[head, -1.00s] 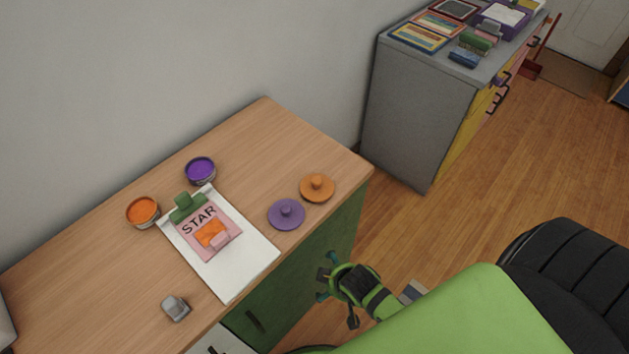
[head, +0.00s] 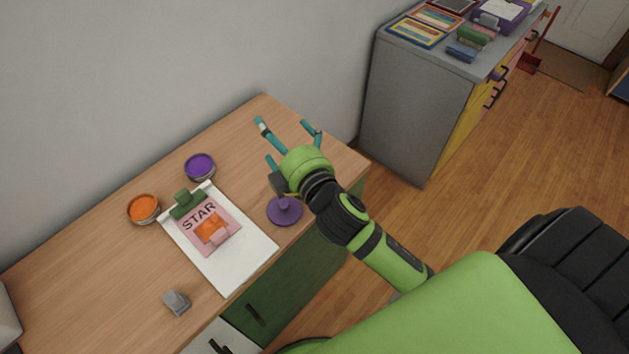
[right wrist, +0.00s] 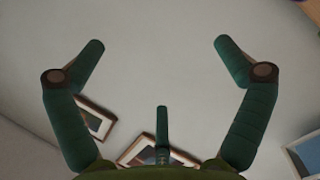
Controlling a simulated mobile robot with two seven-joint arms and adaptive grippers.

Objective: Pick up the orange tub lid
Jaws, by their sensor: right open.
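The orange tub lid is hidden in the head view now, behind my right gripper and forearm. My right gripper (head: 284,126) is open and empty, raised over the right end of the wooden desk top, with its fingers spread toward the wall. In the right wrist view its fingers (right wrist: 158,62) are wide apart with only wall and picture frames beyond. The purple lid (head: 285,211) lies on the desk just below the gripper, partly covered by it. An open tub of orange stuff (head: 143,208) stands at the left of the desk. My left gripper is not in view.
A tub of purple stuff (head: 200,167) stands near the wall. A clipboard (head: 240,262) with a STAR card (head: 207,228) lies mid-desk, and a small grey object (head: 177,303) is near the front. A grey cabinet (head: 410,115) stands beyond the desk's right end.

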